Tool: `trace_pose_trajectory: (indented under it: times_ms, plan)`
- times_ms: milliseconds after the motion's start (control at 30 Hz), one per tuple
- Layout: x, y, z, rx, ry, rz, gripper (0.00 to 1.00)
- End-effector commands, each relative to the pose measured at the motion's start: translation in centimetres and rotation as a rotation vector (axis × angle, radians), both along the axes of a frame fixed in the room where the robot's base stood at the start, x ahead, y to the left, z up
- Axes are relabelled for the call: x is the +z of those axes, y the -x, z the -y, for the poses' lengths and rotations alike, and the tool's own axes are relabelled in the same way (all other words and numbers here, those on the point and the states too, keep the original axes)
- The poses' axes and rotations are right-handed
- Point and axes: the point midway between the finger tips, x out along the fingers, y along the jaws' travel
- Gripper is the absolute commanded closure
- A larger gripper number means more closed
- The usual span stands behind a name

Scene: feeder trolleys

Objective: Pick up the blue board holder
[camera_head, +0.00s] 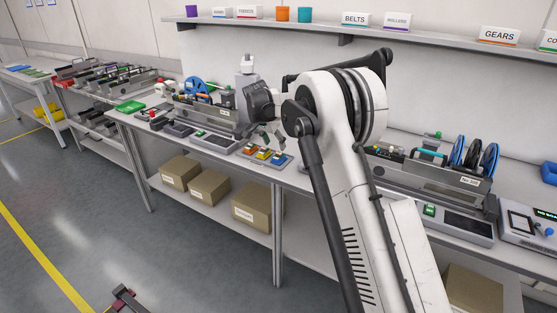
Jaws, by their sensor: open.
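A small flat tray (258,161) on the bench, left of my arm, carries a few small coloured parts. One of them is a blue part (278,158) at the tray's right end, which looks like the blue board holder, though it is too small to be sure. A yellow part (263,153) and an orange-red part (248,149) stand to its left. My gripper (267,139) is open, pointing down above and behind this row of parts. It appears empty and apart from them. My arm covers the bench to the right of the tray.
A feeder machine with a blue reel (195,86) stands behind and left of my gripper. Another machine with blue reels (473,156) stands right of my arm. A shelf (400,29) runs above the bench. Cardboard boxes (208,188) stand below.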

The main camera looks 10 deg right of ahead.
Motion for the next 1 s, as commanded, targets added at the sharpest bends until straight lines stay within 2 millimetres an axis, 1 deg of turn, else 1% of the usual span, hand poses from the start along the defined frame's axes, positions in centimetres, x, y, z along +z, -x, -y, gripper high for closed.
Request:
trace_pose_trajectory:
  times_ms: [33, 100, 367, 467, 700, 800, 967, 1000]
  plan:
    - [-0.8, -0.2, 0.3, -0.001, 0.000, 0.000, 0.51]
    - [-1.5, -0.4, 0.5, 0.000, 0.000, 0.000, 0.51]
    - [-2.7, -0.8, 0.9, 0.000, 0.000, 0.000, 0.51]
    - [-3.5, -1.0, 1.1, 0.000, 0.000, 0.000, 0.51]
    - [-6.6, -1.8, 2.0, 0.000, 0.000, 0.000, 0.51]
    - [-7.1, -2.0, 2.2, 0.000, -0.001, 0.001, 0.51]
    - [-7.1, -2.0, 2.2, 0.000, -0.001, 0.001, 0.51]
    - [-7.1, -2.0, 2.2, 0.000, -0.001, 0.001, 0.52]
